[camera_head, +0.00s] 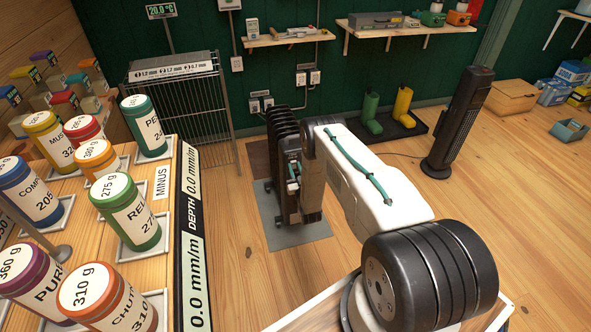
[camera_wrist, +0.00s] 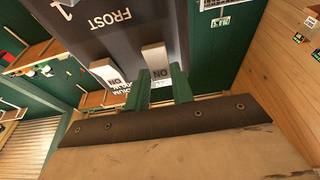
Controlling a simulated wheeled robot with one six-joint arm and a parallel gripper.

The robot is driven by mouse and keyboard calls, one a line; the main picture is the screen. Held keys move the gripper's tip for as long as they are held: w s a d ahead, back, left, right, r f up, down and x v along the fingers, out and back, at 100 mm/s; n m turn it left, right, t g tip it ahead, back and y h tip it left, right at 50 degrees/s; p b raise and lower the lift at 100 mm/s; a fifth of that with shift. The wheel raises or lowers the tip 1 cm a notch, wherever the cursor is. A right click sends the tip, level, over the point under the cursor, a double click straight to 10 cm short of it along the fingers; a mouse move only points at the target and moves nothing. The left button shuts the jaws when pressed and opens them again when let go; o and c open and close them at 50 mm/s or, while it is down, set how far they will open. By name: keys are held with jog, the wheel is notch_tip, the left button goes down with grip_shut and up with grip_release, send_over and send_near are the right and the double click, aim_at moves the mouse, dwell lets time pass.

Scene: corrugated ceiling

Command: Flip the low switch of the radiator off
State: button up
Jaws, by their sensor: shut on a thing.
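The black finned radiator (camera_head: 284,135) stands on a grey floor mat, beyond my white arm in the head view. In the wrist view its dark panel (camera_wrist: 120,30) fills the upper middle, with the word FROST on it. Two pale switches marked ON show there: a left switch (camera_wrist: 108,74) and a right switch (camera_wrist: 156,60). My gripper (camera_wrist: 161,78) has green fingers on either side of the lower end of the right switch and is shut on it. Which of the two is the low switch I cannot tell. In the head view the fingertips are hard to make out against the radiator.
A wooden table with several labelled jars (camera_head: 133,209) stands at the left. A wire rack (camera_head: 185,105) is behind it. A black tower fan (camera_head: 459,120) and boots (camera_head: 387,112) stand at the right. Wall sockets (camera_head: 262,103) are behind the radiator. Open wooden floor lies at right.

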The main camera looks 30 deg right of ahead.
jog(key=o, duration=1)
jog(key=v, duration=0.8)
jog(key=shift+w, duration=0.1)
